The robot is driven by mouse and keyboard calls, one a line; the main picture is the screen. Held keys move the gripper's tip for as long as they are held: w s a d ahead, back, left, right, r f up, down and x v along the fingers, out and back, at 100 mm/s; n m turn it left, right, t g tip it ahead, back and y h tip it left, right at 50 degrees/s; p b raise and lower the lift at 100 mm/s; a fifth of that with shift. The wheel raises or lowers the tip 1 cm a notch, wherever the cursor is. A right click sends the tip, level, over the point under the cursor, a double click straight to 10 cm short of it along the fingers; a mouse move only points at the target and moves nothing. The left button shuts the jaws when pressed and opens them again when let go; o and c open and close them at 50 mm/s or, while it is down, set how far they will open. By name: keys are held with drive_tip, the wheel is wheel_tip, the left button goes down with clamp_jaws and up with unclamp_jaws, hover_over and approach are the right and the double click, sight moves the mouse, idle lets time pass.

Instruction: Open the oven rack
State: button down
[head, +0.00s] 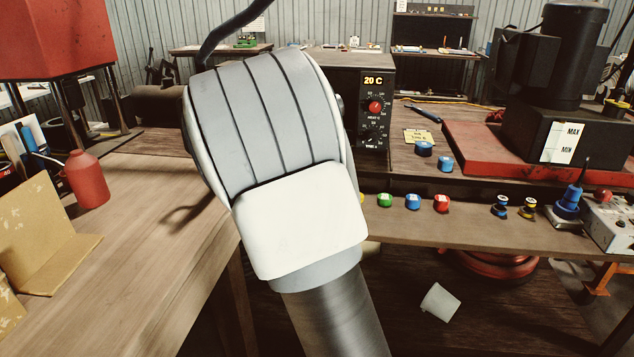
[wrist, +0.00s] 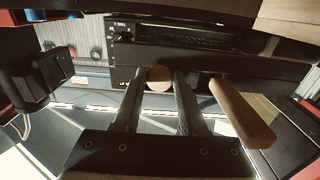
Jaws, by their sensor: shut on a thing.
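The oven (head: 376,110) stands on the bench behind my arm in the head view. Its control panel shows 20 C and a red knob. My arm hides most of its front, and my gripper is hidden there too. In the wrist view, a dark oven-like body (wrist: 190,38) spans the top. My gripper (wrist: 159,75) has its two fingers on either side of a small tan round piece (wrist: 158,78) and is shut on it. I cannot tell whether this piece is the rack's handle. The rack itself cannot be made out clearly.
A tan wooden bar (wrist: 243,112) lies just right of my fingers in the wrist view. Coloured caps (head: 413,202) line the bench edge. A red bottle (head: 86,178) stands on the left bench. A white cup (head: 440,302) lies below the bench.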

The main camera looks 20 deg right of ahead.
drive_tip(key=shift+s+a, duration=0.15)
drive_tip(key=shift+s, duration=0.1)
idle(0.3)
drive_tip(key=shift+c, duration=2.2)
unclamp_jaws()
drive_tip(key=b+v, duration=1.2)
drive_tip(key=v, duration=0.5)
drive_tip(key=shift+a, duration=0.2)
